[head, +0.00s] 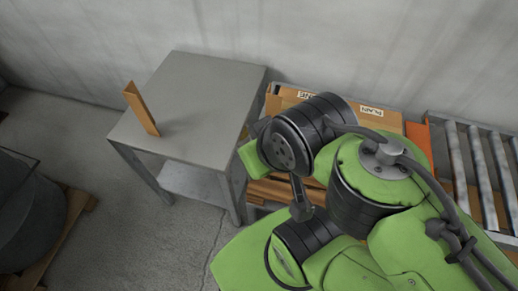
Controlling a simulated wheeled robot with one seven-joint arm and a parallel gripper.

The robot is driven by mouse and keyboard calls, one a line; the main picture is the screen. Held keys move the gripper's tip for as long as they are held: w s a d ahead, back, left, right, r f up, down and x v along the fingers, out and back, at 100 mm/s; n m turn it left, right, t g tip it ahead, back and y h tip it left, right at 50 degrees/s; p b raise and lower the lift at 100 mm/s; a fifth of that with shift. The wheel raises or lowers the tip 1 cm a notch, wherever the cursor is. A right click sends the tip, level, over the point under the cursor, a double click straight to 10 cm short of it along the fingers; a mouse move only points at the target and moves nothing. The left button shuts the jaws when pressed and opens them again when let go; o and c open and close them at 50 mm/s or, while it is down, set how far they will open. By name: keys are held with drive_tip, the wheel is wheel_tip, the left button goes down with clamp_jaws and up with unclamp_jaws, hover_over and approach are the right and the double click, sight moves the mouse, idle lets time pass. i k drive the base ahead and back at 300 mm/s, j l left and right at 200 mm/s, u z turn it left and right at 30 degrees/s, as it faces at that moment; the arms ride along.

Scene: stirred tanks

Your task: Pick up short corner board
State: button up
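My green and black arm fills the lower right of the head view, to the right of the table and apart from the board. I cannot make out my gripper's fingers; they are out of view or hidden behind my arm.
The rest of the tabletop is bare. Cardboard boxes (284,99) stand right of the table, partly behind my arm. A roller conveyor (480,165) is at the far right. A dark tank (25,215) on a wooden pallet (72,212) stands at the lower left. A concrete wall is behind.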

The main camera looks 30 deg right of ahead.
sight(132, 96)
drive_tip(key=j+u, duration=0.15)
drive_tip(key=j, duration=0.15)
drive_tip(key=i+j+u, duration=0.55)
drive_tip(key=i+j, duration=0.15)
drive_tip(key=i, duration=0.05)
